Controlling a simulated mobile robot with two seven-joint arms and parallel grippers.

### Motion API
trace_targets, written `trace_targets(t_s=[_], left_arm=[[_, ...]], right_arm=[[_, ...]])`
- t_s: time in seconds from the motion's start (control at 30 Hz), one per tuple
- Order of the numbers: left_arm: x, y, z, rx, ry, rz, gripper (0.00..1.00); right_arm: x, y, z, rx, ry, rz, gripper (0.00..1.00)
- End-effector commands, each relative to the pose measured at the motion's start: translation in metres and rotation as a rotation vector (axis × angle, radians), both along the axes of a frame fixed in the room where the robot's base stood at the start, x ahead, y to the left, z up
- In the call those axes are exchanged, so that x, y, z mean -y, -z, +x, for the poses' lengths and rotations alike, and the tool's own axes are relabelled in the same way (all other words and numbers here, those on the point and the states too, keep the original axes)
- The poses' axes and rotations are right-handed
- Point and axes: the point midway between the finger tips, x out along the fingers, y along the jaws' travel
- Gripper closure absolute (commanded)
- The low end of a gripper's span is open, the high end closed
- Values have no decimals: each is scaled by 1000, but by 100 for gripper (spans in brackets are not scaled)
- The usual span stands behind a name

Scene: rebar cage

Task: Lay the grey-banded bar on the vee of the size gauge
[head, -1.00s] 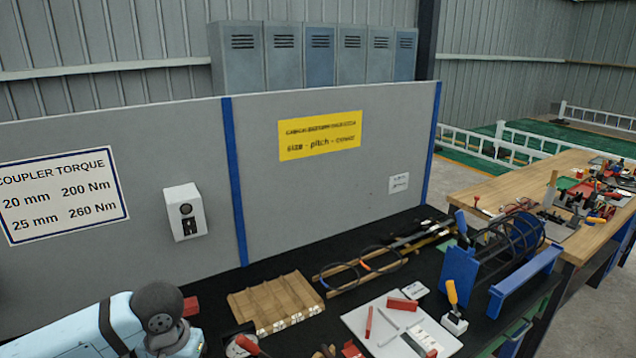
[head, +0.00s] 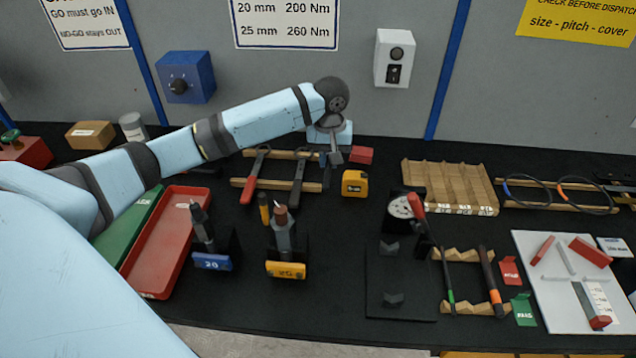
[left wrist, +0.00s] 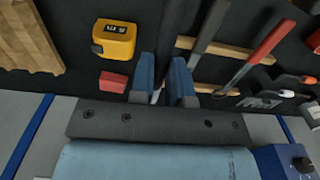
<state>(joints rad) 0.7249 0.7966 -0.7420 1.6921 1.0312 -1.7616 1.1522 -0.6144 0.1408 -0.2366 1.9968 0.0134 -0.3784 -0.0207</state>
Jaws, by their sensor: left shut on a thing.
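My left gripper (head: 330,156) is over the right end of the tool rack, well left of the gauge and facing down. In the left wrist view its two blue fingers (left wrist: 163,82) are close together. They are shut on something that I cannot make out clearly. The size gauge has a white dial (head: 399,208) and two dark vee blocks (head: 391,248) on a black plate; no bar lies on the vees. A green-banded bar (head: 446,275) and an orange-banded bar (head: 489,270) lie on a notched wooden rack (head: 464,256). I cannot make out a grey band. My right gripper is out of view.
A yellow tape measure (head: 354,183) and a red block (head: 361,155) are right of the gripper. Tools lie on the wooden tool rack (head: 240,183). Two upright tools, a red tray (head: 160,270) and a white board (head: 535,300) stand nearby. The bench before the rack is partly clear.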

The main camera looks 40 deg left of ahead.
Motion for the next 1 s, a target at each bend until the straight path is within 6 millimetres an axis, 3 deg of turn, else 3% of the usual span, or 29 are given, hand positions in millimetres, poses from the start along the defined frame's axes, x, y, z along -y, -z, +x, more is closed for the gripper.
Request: trace_targets(t_s=[0.1,0.3,0.57,0.8,1.0], left_arm=[[0,33,0,-3,-1,1,100],[0,76,0,0,0,0,100],[0,97,0,0,1,0,100],[0,131,0,-1,0,1,100],[0,134,0,2,1,0,100]], right_arm=[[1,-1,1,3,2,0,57],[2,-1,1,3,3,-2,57],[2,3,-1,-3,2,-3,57],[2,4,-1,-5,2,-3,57],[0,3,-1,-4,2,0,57]])
